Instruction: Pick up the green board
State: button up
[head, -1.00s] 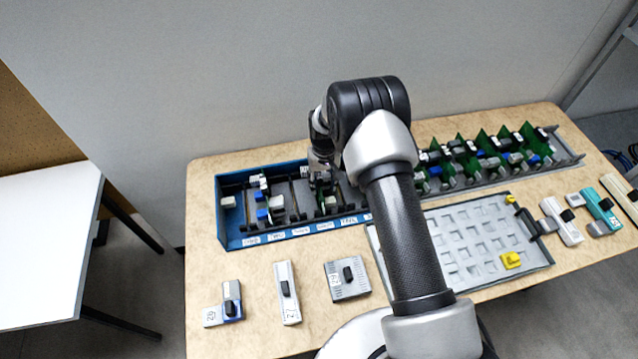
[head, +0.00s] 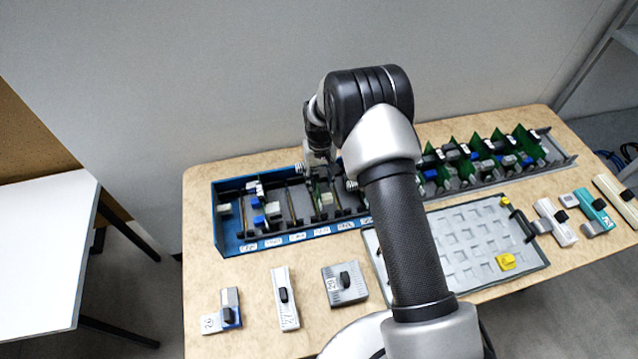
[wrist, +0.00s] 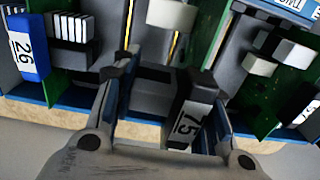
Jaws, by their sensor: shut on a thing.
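My gripper (wrist: 165,85) is shut on the green board, in the blue rack's right part. In the wrist view, a grey block and a black grip labelled 75 (wrist: 190,122) sit between the fingers, and a green panel (wrist: 207,38) stretches away behind them. My arm hides much of this spot. I cannot tell whether the board is clear of the rack.
The blue rack (head: 233,247) holds other modules, including a blue one labelled 26 (wrist: 28,50). Several green boards (head: 480,150) stand in a grey rack at right. A grey tray (head: 545,262) and loose modules lie in front. A white table (head: 40,250) stands left.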

notch_tip(320, 180, up, 15)
jog(key=p, duration=0.2)
jog(key=o, duration=0.5)
jog(key=c, duration=0.5)
jog(key=shift+o, duration=0.2)
jog(key=shift+f+b, duration=2.55)
jog(key=shift+f, duration=2.05)
dwell(1.4)
